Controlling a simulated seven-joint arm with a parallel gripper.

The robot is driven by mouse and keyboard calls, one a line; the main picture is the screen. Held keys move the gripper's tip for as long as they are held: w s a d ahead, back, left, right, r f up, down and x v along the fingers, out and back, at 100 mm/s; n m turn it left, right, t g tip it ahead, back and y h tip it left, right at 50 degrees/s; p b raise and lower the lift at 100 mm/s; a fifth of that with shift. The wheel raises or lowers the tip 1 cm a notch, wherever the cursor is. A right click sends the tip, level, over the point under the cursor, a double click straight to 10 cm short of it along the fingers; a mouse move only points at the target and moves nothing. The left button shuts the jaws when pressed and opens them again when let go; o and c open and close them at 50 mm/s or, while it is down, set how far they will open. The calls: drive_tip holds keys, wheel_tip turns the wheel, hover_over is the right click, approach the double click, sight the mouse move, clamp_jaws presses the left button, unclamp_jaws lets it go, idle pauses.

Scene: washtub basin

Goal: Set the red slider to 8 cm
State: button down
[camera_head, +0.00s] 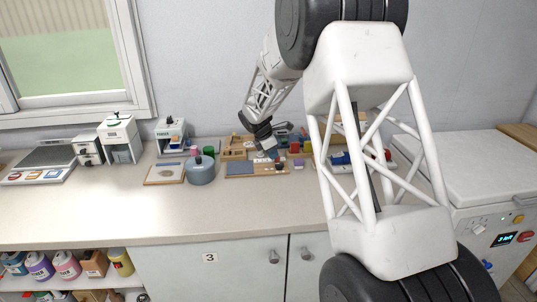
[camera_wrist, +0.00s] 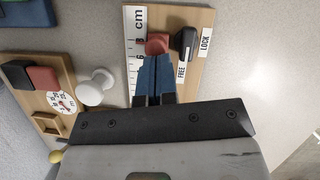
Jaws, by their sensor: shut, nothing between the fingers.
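In the wrist view, a wooden board (camera_wrist: 168,15) carries a white cm scale (camera_wrist: 134,35). The small red slider (camera_wrist: 157,44) sits beside the scale, slightly above the printed 6 in the picture; its exact reading is too small to tell. A black lever (camera_wrist: 184,42) stands right of it, between the labels LOCK (camera_wrist: 204,41) and FREE (camera_wrist: 181,71); which setting it is in I cannot tell. My gripper (camera_wrist: 155,58) is shut and empty, its blue fingertips just below the slider in the picture; contact is unclear. In the head view, my gripper (camera_head: 268,150) is over the cluttered counter.
Bare counter (camera_wrist: 260,60) lies to the right. In the head view, a grey round container (camera_head: 200,170) stands left of my gripper; the front counter is clear.

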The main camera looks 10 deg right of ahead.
drive_tip(key=shift+a+f, duration=0.1)
drive_tip(key=shift+a, duration=0.05)
drive_tip(key=shift+s+a, duration=0.25)
drive_tip(key=shift+a, duration=0.65)
drive_tip(key=shift+s+a+r, duration=0.1)
drive_tip(key=shift+a+r, duration=0.05)
drive_tip(key=shift+a, duration=0.4)
drive_tip(key=shift+s+a+r, duration=0.1)
drive_tip(key=shift+a+r, duration=0.05)
drive_tip(key=shift+a, duration=0.35)
drive_tip(key=v, duration=0.9)
drive_tip(key=shift+r, duration=0.25)
drive_tip(key=c, duration=1.8)
unclamp_jaws()
drive_tip(key=o, duration=0.5)
drive_tip(key=shift+w, duration=0.1)
drive_tip(key=shift+c, duration=0.2)
drive_tip(key=o, duration=0.4)
drive_tip(key=shift+w+d+f+m+g, duration=0.3)
drive_tip(key=shift+d+m, duration=0.15)
drive_tip(key=shift+m, duration=0.35)
drive_tip(key=shift+c, duration=0.2)
drive_tip(key=w+d+f+m+g, duration=0.1)
drive_tip(key=w+d+m+g, duration=0.1)
drive_tip(key=m, duration=0.3)
drive_tip(key=w+d+f+m+g+y, duration=0.1)
drive_tip(key=w+d+m+g, duration=0.1)
drive_tip(key=d+m, duration=0.2)
drive_tip(key=shift+f+m, duration=0.4)
drive_tip(key=shift+m, duration=0.8)
